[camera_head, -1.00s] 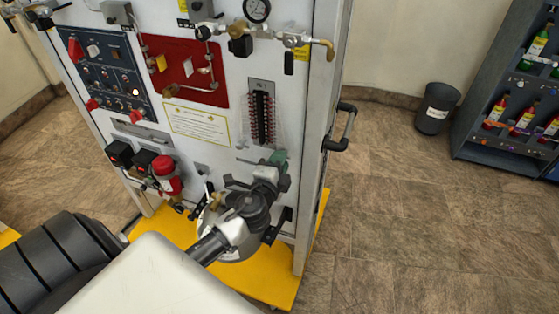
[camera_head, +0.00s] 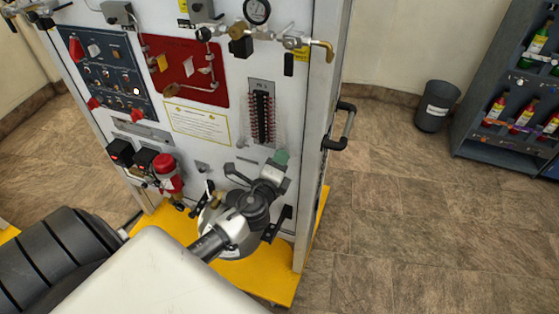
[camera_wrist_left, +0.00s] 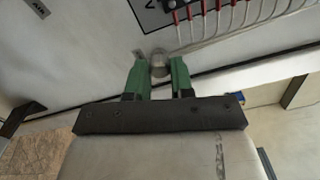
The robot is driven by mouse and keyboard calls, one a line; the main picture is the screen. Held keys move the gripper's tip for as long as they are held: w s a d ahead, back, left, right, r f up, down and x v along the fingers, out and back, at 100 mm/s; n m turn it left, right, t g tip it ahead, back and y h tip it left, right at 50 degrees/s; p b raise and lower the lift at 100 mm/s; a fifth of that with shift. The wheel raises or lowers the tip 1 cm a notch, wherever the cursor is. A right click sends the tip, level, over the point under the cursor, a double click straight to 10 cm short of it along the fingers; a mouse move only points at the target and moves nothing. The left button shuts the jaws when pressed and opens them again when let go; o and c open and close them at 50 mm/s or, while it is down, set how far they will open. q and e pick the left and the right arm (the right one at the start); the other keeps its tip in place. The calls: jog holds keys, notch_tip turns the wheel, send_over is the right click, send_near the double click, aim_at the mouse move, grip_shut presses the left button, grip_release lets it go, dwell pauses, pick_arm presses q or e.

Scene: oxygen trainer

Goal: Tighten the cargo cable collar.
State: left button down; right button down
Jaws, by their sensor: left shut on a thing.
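A small round grey metal collar (camera_wrist_left: 158,64) sits against the white panel face in the left wrist view, just below the cable ends. My left gripper (camera_wrist_left: 157,78) has its two green fingers on either side of the collar and is shut on it. In the head view my left gripper (camera_head: 280,157) shows as a small green tip against the panel, just below the right side of the cable block (camera_head: 262,112). The collar is hidden there by my gripper and wrist. My right gripper is not in view.
The white panel (camera_head: 225,130) stands on a yellow base (camera_head: 270,284). A black side handle (camera_head: 345,128) sticks out on its right. Red valve (camera_head: 168,170) and black fittings lie left of my arm. Floor is free to the right, up to a bin (camera_head: 436,108) and bottle shelf (camera_head: 500,130).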

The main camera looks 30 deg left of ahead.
pick_arm(q)
jog(key=shift+f, duration=0.1)
jog(key=c, duration=1)
grip_release()
jog(key=b+v, duration=0.2)
jog(key=v, duration=0.8)
jog(key=shift+s, duration=0.4)
